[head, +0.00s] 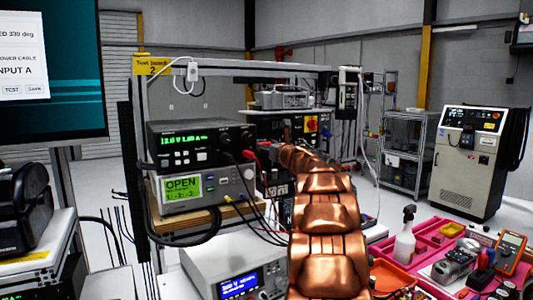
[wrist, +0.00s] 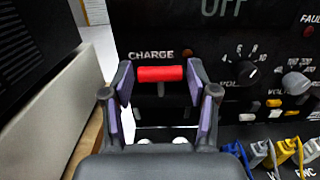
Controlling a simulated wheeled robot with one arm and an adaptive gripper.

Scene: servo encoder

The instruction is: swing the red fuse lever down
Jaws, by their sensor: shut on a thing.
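The red fuse lever (wrist: 160,74) shows in the wrist view as a short horizontal red bar on a dark panel, just below the word CHARGE. My gripper (wrist: 161,80) has one finger at each end of the red bar and is shut on it. A dark bracket hangs below the bar. In the head view my copper-coloured arm reaches towards the bench and hides my gripper; I cannot make out the lever there.
In the wrist view, knobs (wrist: 246,72) sit right of the lever, coloured cable plugs (wrist: 258,152) lie lower right, and a grey case stands close on the left. In the head view, stacked instruments (head: 187,143) stand left of my arm and a pink tray (head: 432,238) lies right.

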